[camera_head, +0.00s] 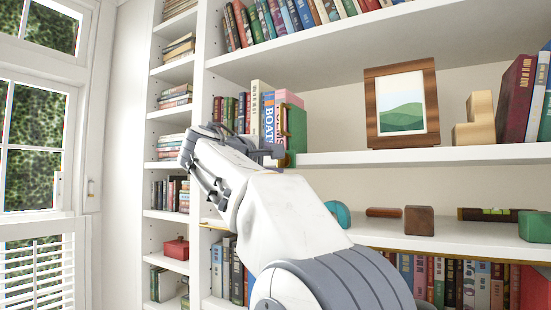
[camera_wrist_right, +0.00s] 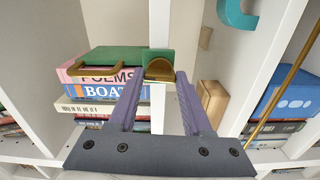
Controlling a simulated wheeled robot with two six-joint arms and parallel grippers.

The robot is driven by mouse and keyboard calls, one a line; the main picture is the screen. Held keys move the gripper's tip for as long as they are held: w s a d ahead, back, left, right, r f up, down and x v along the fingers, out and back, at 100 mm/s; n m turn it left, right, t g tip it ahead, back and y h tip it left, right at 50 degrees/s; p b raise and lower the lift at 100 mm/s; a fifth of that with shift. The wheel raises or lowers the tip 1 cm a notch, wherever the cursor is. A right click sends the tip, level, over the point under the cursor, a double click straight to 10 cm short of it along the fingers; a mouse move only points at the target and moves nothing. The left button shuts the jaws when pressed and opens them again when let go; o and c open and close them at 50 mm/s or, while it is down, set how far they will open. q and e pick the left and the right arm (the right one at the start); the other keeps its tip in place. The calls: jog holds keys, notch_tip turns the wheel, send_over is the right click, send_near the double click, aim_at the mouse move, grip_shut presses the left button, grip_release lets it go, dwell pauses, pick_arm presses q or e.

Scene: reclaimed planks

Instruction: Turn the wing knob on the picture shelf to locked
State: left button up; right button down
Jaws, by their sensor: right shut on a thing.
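A green fixture (camera_head: 297,128) with brass parts stands at the end of a row of books on the picture shelf (camera_head: 350,156). In the right wrist view the green fixture (camera_wrist_right: 112,56) has a brass handle at its left and a brass wing knob (camera_wrist_right: 159,69) at its right end. My right gripper (camera_head: 272,152) reaches up to the fixture. In the wrist view its two purple-grey fingers (camera_wrist_right: 158,78) are closed on the knob from both sides. My left gripper is not in view.
A framed picture (camera_head: 402,102) and a wooden block (camera_head: 475,122) stand to the right on the same shelf. Books titled BOAT and POEMS (camera_wrist_right: 100,80) lie close to the fixture. The lower shelf holds a teal object (camera_head: 339,213) and a brown cube (camera_head: 419,220).

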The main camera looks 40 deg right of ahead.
jog(key=shift+n, duration=0.5)
jog(key=shift+c, duration=1.6)
grip_release()
jog(key=shift+a, duration=0.1)
jog(key=b+v, duration=0.3)
jog(key=v, duration=0.7)
jog(key=shift+a, duration=0.15)
